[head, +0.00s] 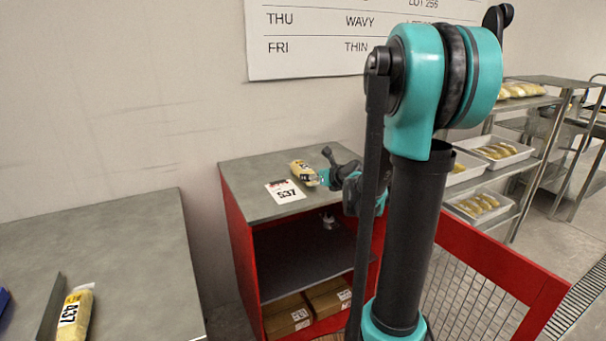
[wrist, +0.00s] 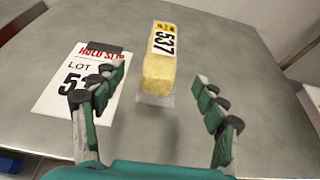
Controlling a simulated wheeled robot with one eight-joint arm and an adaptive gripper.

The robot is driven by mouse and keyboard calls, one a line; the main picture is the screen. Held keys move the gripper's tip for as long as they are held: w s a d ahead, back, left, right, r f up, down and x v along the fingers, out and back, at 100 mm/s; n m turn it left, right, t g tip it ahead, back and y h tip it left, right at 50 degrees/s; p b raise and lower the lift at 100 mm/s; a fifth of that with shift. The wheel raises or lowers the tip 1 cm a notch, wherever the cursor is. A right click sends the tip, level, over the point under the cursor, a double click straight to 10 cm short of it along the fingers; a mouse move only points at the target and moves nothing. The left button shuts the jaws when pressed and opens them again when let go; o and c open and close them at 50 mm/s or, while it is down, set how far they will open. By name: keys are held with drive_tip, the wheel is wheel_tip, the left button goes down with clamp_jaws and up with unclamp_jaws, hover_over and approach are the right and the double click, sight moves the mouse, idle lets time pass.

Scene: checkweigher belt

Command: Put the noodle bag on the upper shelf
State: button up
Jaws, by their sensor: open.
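A yellow noodle bag (head: 304,173) with a label lies on the grey top of a red cabinet (head: 240,185). In the wrist view the bag (wrist: 158,72) shows the number 537. My gripper (head: 334,172) is at the right end of the bag in the head view. In the wrist view my gripper (wrist: 158,85) is open, with the near end of the bag between or just ahead of its fingertips. I cannot tell whether they touch it. The cabinet's dark upper shelf (head: 300,270) shows below the top, partly hidden by my arm.
A hold sign (head: 285,191) lies beside the bag. Brown boxes (head: 288,316) stand in the cabinet's lower space. Another bag (head: 74,315) lies on the left table (head: 150,260). A metal rack (head: 540,150) with white trays of bags stands at right, behind a red mesh guard (head: 500,265).

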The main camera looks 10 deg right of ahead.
sight(303, 172)
drive_tip(key=x, duration=1.1)
drive_tip(key=shift+w, duration=0.1)
drive_tip(key=shift+r, duration=0.1)
drive_tip(key=c, duration=1.6)
